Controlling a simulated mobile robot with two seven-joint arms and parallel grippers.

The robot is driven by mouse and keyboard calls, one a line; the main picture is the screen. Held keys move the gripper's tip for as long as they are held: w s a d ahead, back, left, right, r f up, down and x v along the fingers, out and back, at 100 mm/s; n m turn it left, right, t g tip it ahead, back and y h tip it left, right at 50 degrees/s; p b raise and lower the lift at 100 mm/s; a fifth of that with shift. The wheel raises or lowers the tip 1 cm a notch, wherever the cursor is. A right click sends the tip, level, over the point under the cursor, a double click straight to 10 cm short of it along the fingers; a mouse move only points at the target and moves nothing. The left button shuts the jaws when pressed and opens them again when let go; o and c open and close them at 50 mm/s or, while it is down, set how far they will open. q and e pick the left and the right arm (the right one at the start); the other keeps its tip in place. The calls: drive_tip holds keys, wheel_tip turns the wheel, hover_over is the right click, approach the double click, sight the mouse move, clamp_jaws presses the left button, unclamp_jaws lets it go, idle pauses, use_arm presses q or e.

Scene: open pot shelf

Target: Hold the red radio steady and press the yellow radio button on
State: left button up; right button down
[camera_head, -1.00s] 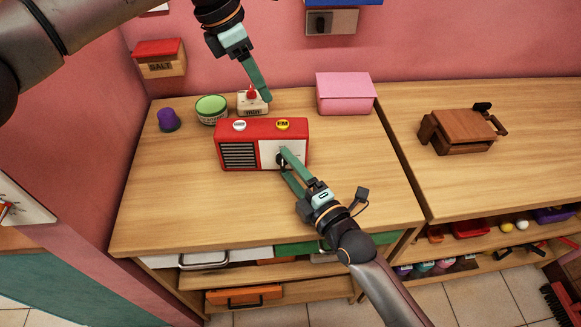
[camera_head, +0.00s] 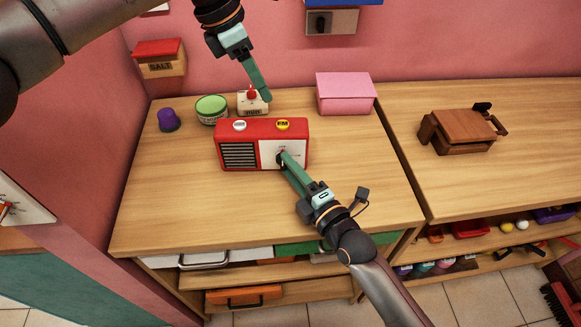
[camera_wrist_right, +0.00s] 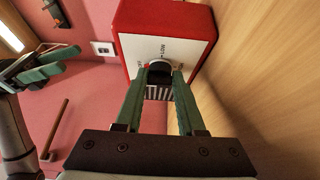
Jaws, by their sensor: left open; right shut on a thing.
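The red radio (camera_head: 262,127) stands upright on the wooden counter, with a striped speaker grille and a white dial panel in front. On its top are a white button (camera_head: 239,125) at the left and a yellow button (camera_head: 283,124) at the right. My right gripper (camera_head: 283,157) is shut on the black knob of the dial panel; the right wrist view shows the knob (camera_wrist_right: 160,72) between its fingertips. My left gripper (camera_head: 266,97) is open and empty, pointing down behind the radio, above and slightly left of the yellow button and apart from it.
A cream box with a red top (camera_head: 247,106) stands behind the radio, close to my left fingertips. The counter in front of the radio (camera_head: 190,210) is clear.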

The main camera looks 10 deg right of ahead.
sight(277, 125)
use_arm(q)
drive_tip(key=shift+c, duration=0.2)
idle(0.4)
clamp_jaws()
idle(1.5)
drive_tip(key=s+d+f+m+h, duration=0.1)
drive_tip(key=s+d+f+m, duration=0.2)
drive_tip(key=d+m, duration=0.15)
drive_tip(key=w+a+r+t+h, duration=0.2)
drive_tip(key=w+r+t+h, duration=0.1)
drive_tip(key=r+t, duration=0.15)
drive_tip(key=shift+n+y, duration=0.25)
drive_tip(key=shift+y, duration=0.05)
drive_tip(key=shift+d+f, duration=0.2)
drive_tip(key=shift+f, duration=4.25)
